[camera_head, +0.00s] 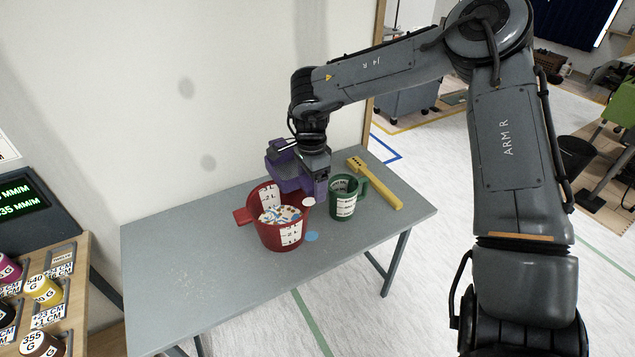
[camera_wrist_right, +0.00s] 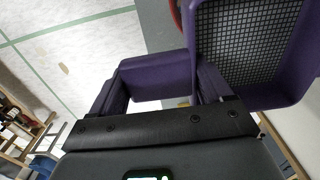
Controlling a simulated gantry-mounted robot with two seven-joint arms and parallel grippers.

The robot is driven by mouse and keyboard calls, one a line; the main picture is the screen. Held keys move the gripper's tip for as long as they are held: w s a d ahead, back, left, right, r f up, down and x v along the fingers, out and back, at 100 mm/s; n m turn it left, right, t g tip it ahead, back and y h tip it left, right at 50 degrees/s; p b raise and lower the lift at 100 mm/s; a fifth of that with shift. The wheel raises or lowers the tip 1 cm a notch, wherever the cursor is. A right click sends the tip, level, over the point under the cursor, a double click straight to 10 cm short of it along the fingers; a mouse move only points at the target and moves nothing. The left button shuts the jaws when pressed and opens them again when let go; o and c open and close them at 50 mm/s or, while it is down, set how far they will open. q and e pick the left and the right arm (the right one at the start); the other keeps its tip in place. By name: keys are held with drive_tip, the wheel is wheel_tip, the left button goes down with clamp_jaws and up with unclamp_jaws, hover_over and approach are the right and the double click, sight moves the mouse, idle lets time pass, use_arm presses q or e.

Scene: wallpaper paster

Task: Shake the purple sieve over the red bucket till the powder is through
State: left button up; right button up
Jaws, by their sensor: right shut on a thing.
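The purple sieve (camera_head: 281,170) is in my right gripper (camera_head: 315,180), at the back rim of the red bucket in the head view. In the right wrist view its dark mesh (camera_wrist_right: 248,42) sits in a purple frame, and no powder shows on the visible mesh. The grip itself is partly hidden by the gripper and sieve. The red bucket (camera_head: 266,238) stands upright on the table, with white label strips and a pale, blue-and-brown-specked fill (camera_head: 281,214) inside. My left gripper is in neither view.
A green jug (camera_head: 341,208) stands right of the bucket, and a yellow brush (camera_head: 380,188) lies behind it. A wooden rack of labelled pots (camera_head: 45,290) stands at the left.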

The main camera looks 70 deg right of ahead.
drive_tip(key=shift+w+a, duration=0.3)
drive_tip(key=shift+w, duration=0.6)
drive_tip(key=shift+w+a, duration=0.3)
drive_tip(key=shift+w, duration=0.6)
drive_tip(key=shift+f, duration=0.2)
wheel_tip(320, 180, down, 8)
drive_tip(key=b, duration=0.4)
drive_tip(key=shift+f+b, duration=0.15)
drive_tip(key=shift+b, duration=0.2)
drive_tip(key=shift+a, duration=0.1)
drive_tip(key=shift+w+a, duration=0.2)
drive_tip(key=shift+a, duration=0.65)
drive_tip(key=shift+d, duration=0.1)
